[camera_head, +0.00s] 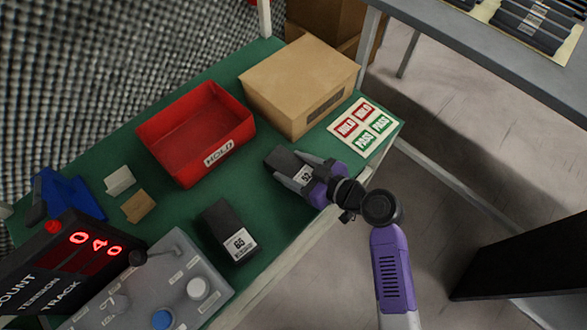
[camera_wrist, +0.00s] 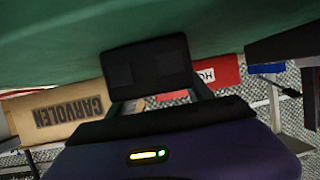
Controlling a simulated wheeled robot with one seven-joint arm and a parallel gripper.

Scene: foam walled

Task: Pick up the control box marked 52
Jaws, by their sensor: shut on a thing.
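The control box marked 52 (camera_head: 283,160) is a dark block with a white label, over the right part of the green table. My gripper (camera_head: 301,172) is shut on it, with one finger along each side. In the wrist view the dark box (camera_wrist: 148,68) sits between the two fingers, with green table surface behind it. I cannot tell whether it touches the table. Another dark control box, marked 65 (camera_head: 226,225), stands on the table to the lower left, apart from my gripper.
A red HOLD bin (camera_head: 180,110) and a cardboard carton (camera_head: 290,65) stand behind the held box. A HOLD/PASS label sheet (camera_head: 366,126) lies to its right. A grey control panel (camera_head: 180,262) and red-digit display (camera_head: 75,262) occupy the lower left. The table's front edge is close.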

